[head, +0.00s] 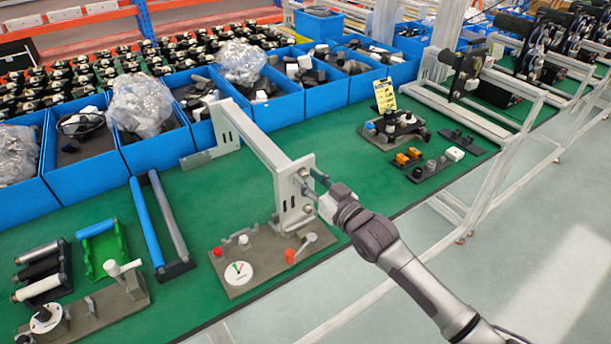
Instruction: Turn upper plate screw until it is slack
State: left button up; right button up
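A light grey metal bracket (262,150) stands on the green bench, with an upright plate at its near end. The upper plate screw (304,173) is a small round metal part on the right face of that plate. A lower screw (308,208) sits beneath it. My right gripper (312,190) is at this face, close beside the upper screw. Its fingers partly cover the area, and I cannot tell whether they touch the screw or how far apart they are. My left gripper is not in view.
A brown base (262,270) with a dial gauge (238,272) and red knobs lies below the plate. Blue bins (160,140) line the back. Rollers and fixtures lie at left, and a small fixture (393,128) at right.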

jog(key=shift+s, duration=0.1)
jog(key=shift+p+v, duration=0.75)
jog(key=shift+v, duration=0.15)
jog(key=p+v, duration=0.1)
jog(key=v, duration=0.2)
jog(key=shift+d, duration=0.1)
